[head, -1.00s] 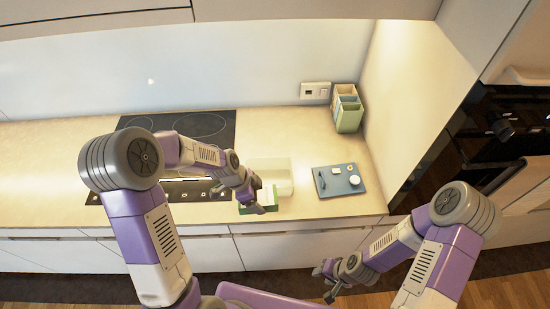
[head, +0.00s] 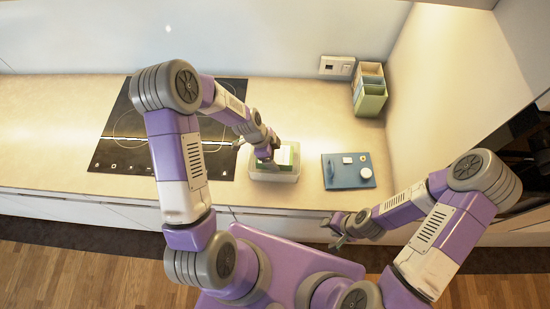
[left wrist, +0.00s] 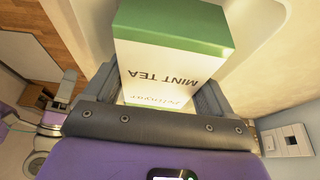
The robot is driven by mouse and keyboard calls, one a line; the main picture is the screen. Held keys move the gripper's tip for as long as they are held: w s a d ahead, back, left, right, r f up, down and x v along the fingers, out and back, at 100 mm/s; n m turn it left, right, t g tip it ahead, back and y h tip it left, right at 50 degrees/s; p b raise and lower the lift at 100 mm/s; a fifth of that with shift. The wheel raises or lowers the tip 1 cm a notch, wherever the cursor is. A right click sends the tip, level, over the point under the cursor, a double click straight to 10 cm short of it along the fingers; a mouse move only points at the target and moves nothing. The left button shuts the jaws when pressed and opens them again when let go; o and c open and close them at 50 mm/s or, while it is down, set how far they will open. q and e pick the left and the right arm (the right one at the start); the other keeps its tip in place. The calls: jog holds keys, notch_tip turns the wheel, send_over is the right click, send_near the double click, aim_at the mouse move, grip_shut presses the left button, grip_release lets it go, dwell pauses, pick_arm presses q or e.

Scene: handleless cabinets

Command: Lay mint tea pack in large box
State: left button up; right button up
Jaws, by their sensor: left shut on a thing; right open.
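The mint tea pack, white with green ends and "MINT TEA" lettering, fills the middle of the left wrist view (left wrist: 175,60). My left gripper (head: 268,160) is shut on it. In the head view the pack (head: 284,155) shows within the outline of a pale, see-through large box (head: 275,178) on the counter. How deep the pack is in the box, and whether it touches the bottom, I cannot tell. My right gripper (head: 339,228) is open and empty, in front of the counter's edge.
A blue board (head: 347,179) with small white items lies right of the box. A divided green organizer (head: 369,92) stands at the back right near a wall socket (head: 337,66). A black cooktop (head: 130,140) is to the left. Counter is bare between organizer and box.

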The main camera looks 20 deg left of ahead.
aim_at(275, 160)
pick_arm(q)
notch_tip(275, 160, down, 4)
jog(key=shift+r, duration=0.2)
jog(key=shift+f, duration=0.15)
jog(key=o, duration=1)
jog(key=shift+r, duration=0.4)
jog(key=v, duration=1.1)
jog(key=shift+a+r+b, duration=0.2)
jog(key=shift+r+b, duration=0.1)
jog(key=shift+b, duration=0.1)
